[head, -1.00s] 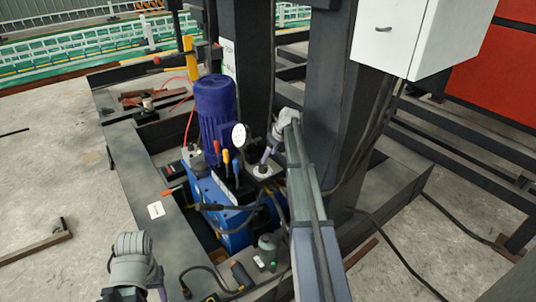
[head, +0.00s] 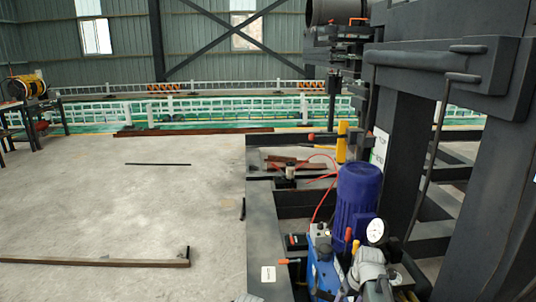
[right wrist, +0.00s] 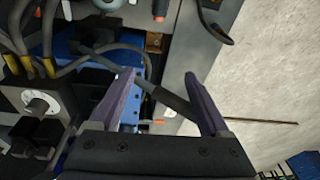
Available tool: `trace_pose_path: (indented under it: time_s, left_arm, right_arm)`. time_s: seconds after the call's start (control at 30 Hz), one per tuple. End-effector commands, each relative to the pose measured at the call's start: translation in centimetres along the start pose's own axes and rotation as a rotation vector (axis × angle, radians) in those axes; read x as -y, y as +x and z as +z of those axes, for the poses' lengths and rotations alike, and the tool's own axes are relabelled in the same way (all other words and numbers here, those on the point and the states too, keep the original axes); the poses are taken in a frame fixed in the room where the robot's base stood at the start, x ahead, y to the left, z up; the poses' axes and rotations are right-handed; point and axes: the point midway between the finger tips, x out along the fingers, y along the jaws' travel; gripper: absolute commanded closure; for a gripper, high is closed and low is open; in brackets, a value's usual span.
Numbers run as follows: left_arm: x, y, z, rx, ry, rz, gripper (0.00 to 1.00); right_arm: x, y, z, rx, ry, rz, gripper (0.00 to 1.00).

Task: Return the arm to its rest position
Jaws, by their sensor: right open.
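In the right wrist view my right gripper (right wrist: 160,76) is open, its two purple-grey fingers apart. A dark cable with a thick black sleeve (right wrist: 172,101) shows in the gap between the fingers; I cannot tell how far beyond them it is. The blue hydraulic unit (right wrist: 128,116) lies behind the left finger. In the head view, grey links of my right arm show at the bottom, in front of the blue unit (head: 322,268) with its purple motor (head: 357,200) and round gauge (head: 376,231). The right fingers cannot be made out there. My left gripper is not in view.
A dark steel frame (head: 262,225) surrounds the unit. Heavy dark columns (head: 480,165) stand close on the right. Several cables (right wrist: 75,25) cross the wrist view. The concrete floor (head: 130,215) on the left is mostly open, with a bar (head: 95,262) lying on it.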

Motion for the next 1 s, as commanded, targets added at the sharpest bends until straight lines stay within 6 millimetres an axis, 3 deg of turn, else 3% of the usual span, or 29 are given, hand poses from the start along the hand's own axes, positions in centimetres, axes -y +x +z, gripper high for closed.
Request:
trace_pose_path:
  time_s: [0.03, 0.1, 0.27, 0.37, 0.77, 0.83, 1.0]
  left_arm:
    - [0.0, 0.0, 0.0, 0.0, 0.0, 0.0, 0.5]
    - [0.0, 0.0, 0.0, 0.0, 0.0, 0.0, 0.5]
    - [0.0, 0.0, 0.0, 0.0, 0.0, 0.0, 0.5]
    - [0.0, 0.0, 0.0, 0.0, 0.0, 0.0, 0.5]
    - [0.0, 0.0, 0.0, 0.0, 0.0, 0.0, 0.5]
    - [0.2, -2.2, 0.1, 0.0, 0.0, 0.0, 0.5]
    - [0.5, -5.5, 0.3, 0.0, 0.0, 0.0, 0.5]
  right_arm:
    - [3.1, -0.2, 3.2, 0.02, 0.02, 0.011, 0.2]
    - [5.8, -0.4, 6.0, 0.044, 0.061, 0.031, 0.2]
    - [10.7, -1.0, 12.3, 0.084, 0.151, 0.085, 0.2]
    - [13.3, -0.7, 11.7, 0.116, 0.079, 0.097, 0.2]
    - [22.1, -0.8, 15.1, 0.214, -0.18, 0.152, 0.2]
    - [22.1, -3.0, 14.7, 0.216, -0.176, 0.154, 0.2]
    - [22.2, -6.2, 14.1, 0.215, -0.174, 0.153, 0.2]
